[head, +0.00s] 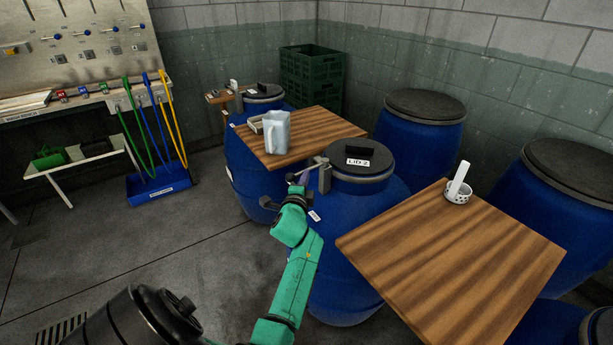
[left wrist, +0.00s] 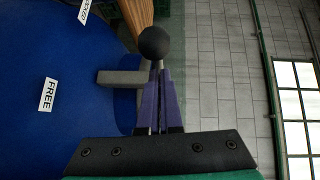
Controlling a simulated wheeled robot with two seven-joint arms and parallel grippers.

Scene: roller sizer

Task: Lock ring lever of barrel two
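Barrel two is the blue drum (head: 345,275) with the black lid marked LID 2 (head: 366,165), standing between two wooden tops. A grey bracket (head: 325,178) sits at the left of its rim. My left gripper (head: 302,180) is at this bracket, its purple fingers partly hidden by my wrist. In the left wrist view the purple fingers (left wrist: 159,98) are close together on the lever, just below its black ball knob (left wrist: 154,43). A grey bar (left wrist: 120,77) runs left of them. The drum carries a FREE label (left wrist: 47,94) and a LOCKED label (left wrist: 84,11). My right gripper is not seen.
A wooden top (head: 315,133) with a grey jug (head: 276,133) is behind barrel two. Another wooden top (head: 450,265) with a small patterned cup (head: 458,196) is at the right. Other blue drums (head: 418,130) stand around. Open floor (head: 150,240) lies left.

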